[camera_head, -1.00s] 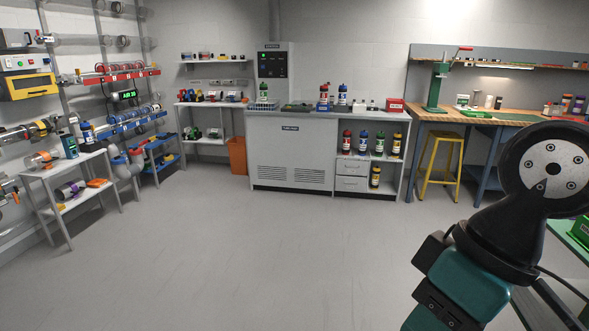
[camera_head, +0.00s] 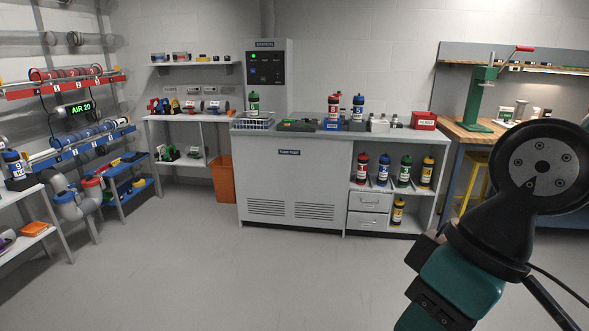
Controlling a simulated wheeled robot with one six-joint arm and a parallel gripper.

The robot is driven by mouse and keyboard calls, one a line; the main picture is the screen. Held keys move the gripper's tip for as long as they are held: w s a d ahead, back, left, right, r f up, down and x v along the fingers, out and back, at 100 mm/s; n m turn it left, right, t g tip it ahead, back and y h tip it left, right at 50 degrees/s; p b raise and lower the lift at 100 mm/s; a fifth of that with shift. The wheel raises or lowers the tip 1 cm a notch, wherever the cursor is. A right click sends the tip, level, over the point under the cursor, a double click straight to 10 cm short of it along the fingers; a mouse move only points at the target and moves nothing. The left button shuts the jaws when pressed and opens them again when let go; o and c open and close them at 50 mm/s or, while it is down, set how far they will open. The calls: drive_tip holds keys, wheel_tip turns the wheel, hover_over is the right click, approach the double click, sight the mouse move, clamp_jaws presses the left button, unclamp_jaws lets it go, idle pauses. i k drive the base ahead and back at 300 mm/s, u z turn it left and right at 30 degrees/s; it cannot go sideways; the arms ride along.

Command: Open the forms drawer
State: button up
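Two grey drawers are in the lower right part of the grey cabinet (camera_head: 290,180). The upper drawer (camera_head: 368,201) and the lower drawer (camera_head: 367,221) each have a small handle, and both look shut. Any label on them is too small to read, so I cannot tell which is the forms drawer. My arm shows at the right of the view, well in front of the cabinet and apart from it. My gripper itself is not in the picture.
Open floor (camera_head: 220,280) lies between me and the cabinet. Several bottles stand on the shelf above the drawers; a yellow bottle (camera_head: 398,212) stands right of them. An orange bin (camera_head: 223,180) stands left of the cabinet. A yellow stool (camera_head: 474,180) is at the right, partly behind my arm.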

sight(362, 201)
drive_tip(key=i, duration=2.55)
drive_tip(key=z, duration=1.8)
drive_tip(key=i, duration=1.15)
drive_tip(key=u, duration=1.85)
